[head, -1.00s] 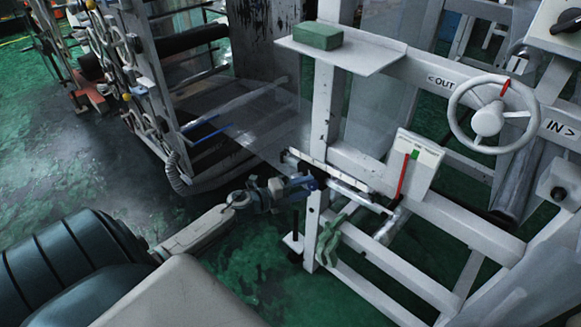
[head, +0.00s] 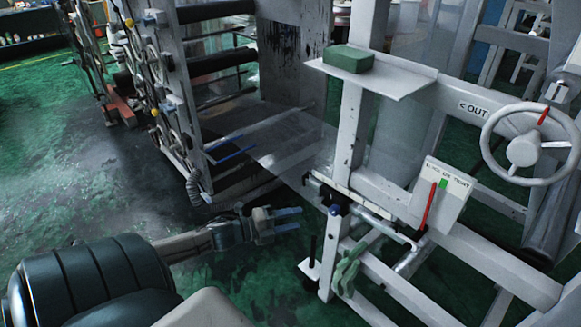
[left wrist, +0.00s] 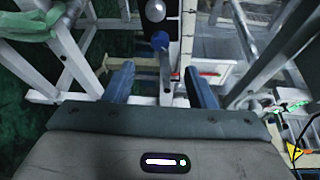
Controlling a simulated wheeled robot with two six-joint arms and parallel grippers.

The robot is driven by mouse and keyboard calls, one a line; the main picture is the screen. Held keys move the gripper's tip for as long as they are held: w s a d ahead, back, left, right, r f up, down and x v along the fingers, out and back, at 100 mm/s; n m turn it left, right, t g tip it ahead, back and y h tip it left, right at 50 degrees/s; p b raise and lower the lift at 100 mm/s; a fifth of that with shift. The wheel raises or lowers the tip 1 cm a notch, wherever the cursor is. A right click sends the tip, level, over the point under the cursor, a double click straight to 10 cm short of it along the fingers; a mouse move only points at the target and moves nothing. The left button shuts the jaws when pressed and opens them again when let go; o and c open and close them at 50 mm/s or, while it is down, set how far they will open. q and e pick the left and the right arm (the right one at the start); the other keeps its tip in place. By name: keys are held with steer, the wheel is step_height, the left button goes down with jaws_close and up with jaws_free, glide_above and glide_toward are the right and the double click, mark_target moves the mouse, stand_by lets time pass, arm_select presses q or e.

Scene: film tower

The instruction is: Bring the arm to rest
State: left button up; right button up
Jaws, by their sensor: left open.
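My left gripper (head: 287,219) is in the head view, in front of the white frame and left of its post. Its two blue fingers are apart with nothing between them. In the left wrist view the same open fingers (left wrist: 160,90) point toward a rod with a blue knob (left wrist: 160,41) and stand clear of it. That blue knob also shows in the head view (head: 335,210), at the end of the bar on the white frame. My right gripper is not in view.
A roller rack (head: 165,90) stands behind left. Green floor is open at left.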

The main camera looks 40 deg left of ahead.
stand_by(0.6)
arm_select(q)
steer(key=s+a+f+n+g+y, duration=0.1)
steer(key=s+a+f+n+y, duration=0.3)
steer(key=f, duration=0.6)
steer(key=s+a+f+n+g+y, duration=0.25)
steer(key=f+n, duration=0.25)
steer(key=f, duration=0.5)
steer(key=s+a+f+n+g+y, duration=0.1)
steer(key=s+a+f+n+y, duration=0.25)
steer(key=f, duration=0.65)
steer(key=s+d+f+n+g, duration=0.2)
steer(key=s+d+f+n, duration=0.1)
steer(key=s+f, duration=0.35)
steer(key=s+d+f+n+g, duration=0.2)
steer(key=s+d+f+n, duration=0.2)
steer(key=s+f, duration=0.3)
steer(key=s+d+f+n+g, duration=0.2)
steer(key=s+d+f, duration=0.3)
steer(key=s+d, duration=0.2)
steer(key=s+d+f+n+g+h, duration=0.1)
steer(key=s+d+f+n+g, duration=0.1)
steer(key=s+d+f, duration=0.4)
steer(key=s+d+g, duration=0.1)
steer(key=s, duration=0.2)
steer(key=shift+d+g, duration=0.15)
steer(key=shift+g, duration=0.2)
steer(key=shift+r, duration=0.1)
